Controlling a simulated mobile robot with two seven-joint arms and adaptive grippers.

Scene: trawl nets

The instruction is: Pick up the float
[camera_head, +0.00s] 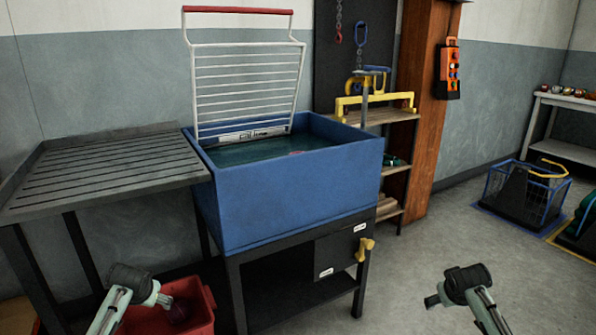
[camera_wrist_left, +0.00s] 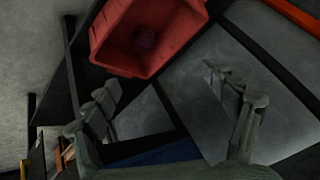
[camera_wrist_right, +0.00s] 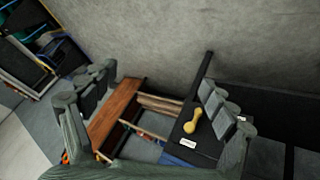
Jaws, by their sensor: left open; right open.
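A small pinkish round thing (camera_head: 296,153), perhaps the float, shows at the water surface inside the blue tank (camera_head: 290,195). My left gripper (camera_head: 163,300) is open and empty, low beside the red bin. My right gripper (camera_head: 432,301) is open and empty over bare floor, right of the tank stand and well below the tank's rim.
A white wire rack (camera_head: 247,85) stands raised at the tank's back. A slatted metal table (camera_head: 110,170) adjoins its left. A yellow valve handle (camera_head: 365,248) sticks out from the stand. Shelves (camera_head: 385,117), a blue basket (camera_head: 520,190) and a bench with small balls (camera_head: 572,98) stand right.

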